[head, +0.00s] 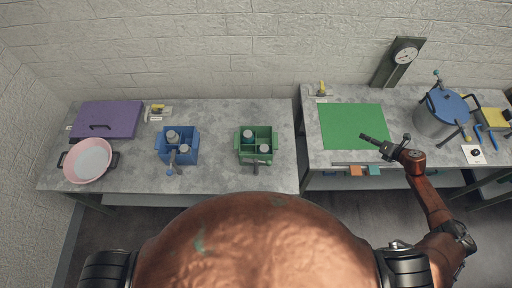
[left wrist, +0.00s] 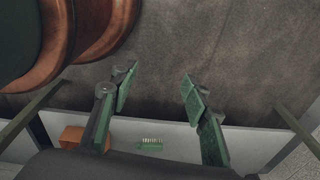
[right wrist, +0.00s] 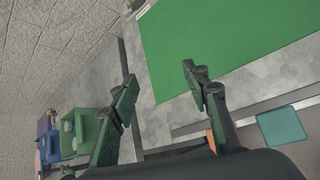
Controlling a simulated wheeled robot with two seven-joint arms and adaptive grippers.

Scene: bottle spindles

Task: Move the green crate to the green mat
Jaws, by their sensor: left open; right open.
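The green crate (head: 273,143) stands on the left table, near its right end, with grey-topped bottles in some compartments. It also shows in the right wrist view (right wrist: 84,128). The flat green mat (head: 350,125) lies bare on the right table; it fills the upper right of the right wrist view (right wrist: 215,40). My right gripper (head: 364,138) is open and empty over the mat's front right part, well away from the crate. My left gripper (left wrist: 158,88) is open and empty over the floor; it is out of the head view.
A blue crate (head: 190,156) with bottles stands left of the green crate. A pink pan (head: 88,160) and purple case (head: 106,119) are farther left. A blue-lidded pot (head: 436,117) stands right of the mat, a gauge (head: 404,55) behind. A gap separates the tables.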

